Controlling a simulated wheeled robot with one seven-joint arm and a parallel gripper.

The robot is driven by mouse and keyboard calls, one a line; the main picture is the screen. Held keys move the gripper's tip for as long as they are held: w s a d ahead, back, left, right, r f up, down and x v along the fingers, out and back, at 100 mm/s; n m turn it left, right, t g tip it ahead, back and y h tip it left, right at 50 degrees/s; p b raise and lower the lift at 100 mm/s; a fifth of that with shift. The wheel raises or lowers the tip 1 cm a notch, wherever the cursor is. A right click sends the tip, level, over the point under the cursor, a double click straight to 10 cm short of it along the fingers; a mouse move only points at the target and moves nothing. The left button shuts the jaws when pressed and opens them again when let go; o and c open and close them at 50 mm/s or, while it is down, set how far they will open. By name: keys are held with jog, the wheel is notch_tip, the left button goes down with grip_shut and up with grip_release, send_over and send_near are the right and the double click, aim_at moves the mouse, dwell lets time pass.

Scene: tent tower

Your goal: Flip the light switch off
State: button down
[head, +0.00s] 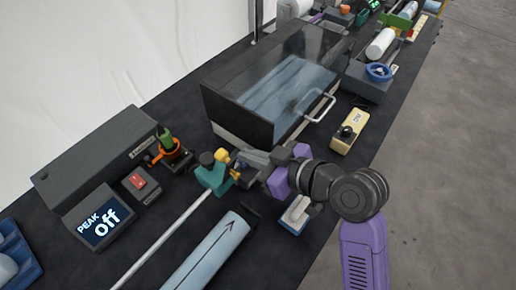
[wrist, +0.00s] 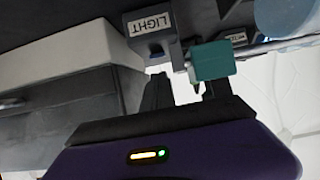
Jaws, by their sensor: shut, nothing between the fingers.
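In the wrist view, a small grey box with an upside-down white LIGHT label (wrist: 150,24) sits just beyond my fingers. A teal block (wrist: 212,60) with a small pale tip is beside it. My gripper (wrist: 185,95) is shut and empty, its dark fingers pointing toward this box and block. In the head view, my gripper (head: 243,161) is low over the table, beside the teal holder (head: 213,178) and in front of the glass-lidded case. The LIGHT box is not clear in the head view. I cannot tell whether my fingers touch it, or the switch's position.
The glass-lidded case (head: 225,110) with a bar handle stands behind my gripper. A cream box (head: 352,128) with a black knob is at the right. A blue cylinder (head: 205,258) lies in front.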

jog(key=shift+s+d+f, duration=0.1)
jog(key=shift+d+f, duration=0.05)
jog(key=shift+f, duration=0.65)
